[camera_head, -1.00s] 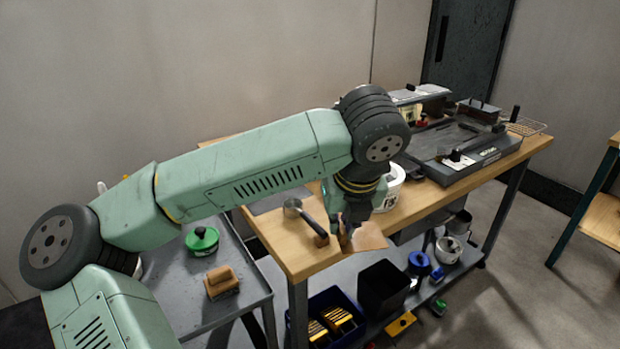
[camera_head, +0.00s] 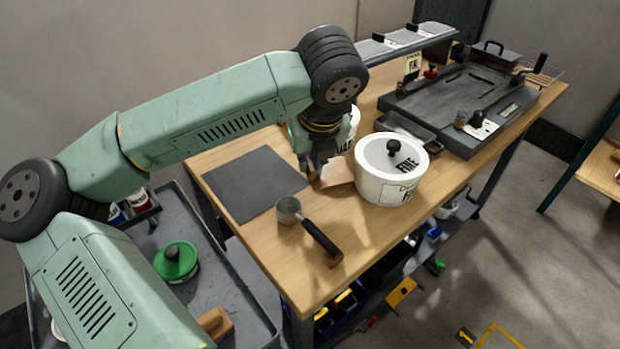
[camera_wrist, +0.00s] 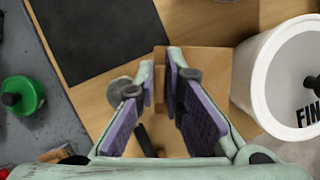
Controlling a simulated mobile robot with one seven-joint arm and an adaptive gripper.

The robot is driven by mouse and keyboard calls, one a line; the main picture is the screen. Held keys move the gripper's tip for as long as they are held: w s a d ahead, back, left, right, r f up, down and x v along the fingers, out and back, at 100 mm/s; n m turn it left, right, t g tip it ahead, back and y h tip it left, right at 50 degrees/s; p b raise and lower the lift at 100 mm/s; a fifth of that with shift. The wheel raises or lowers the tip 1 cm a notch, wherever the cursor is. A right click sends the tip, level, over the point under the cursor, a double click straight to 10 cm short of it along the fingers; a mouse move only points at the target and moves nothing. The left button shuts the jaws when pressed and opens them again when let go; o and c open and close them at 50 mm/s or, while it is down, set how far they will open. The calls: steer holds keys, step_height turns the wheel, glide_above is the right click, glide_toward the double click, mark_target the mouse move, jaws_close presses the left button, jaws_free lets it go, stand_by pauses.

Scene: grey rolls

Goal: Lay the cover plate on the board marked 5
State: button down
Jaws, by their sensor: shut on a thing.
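My gripper (camera_head: 318,178) is over the wooden table, pointing down, between a dark square mat and a white tub. It is shut on a thin tan plate, which I take for the cover plate (camera_head: 338,172). In the wrist view the plate (camera_wrist: 207,62) sits between the fingers (camera_wrist: 172,95) and reaches out to the right. The fingers hide part of it, and I cannot tell whether it touches the table. No board with a readable 5 shows in either view.
A white tub marked FINE (camera_head: 392,178) stands close right of my gripper. A metal cup with a black handle (camera_head: 290,210) lies in front. The dark mat (camera_head: 240,190) is bare. A grey machine (camera_head: 465,105) stands at the back right. A green-lidded pot (camera_head: 176,262) is on the grey cart.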

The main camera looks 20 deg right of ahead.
step_height(320, 180, down, 7)
steer(key=shift+r+p, duration=0.2)
steer(key=shift+p, duration=0.5)
steer(key=shift+f, duration=0.2)
steer(key=shift+f+b, duration=0.2)
steer(key=shift+b, duration=0.1)
steer(key=c, duration=1.7)
jaws_free()
steer(key=shift+r, duration=0.1)
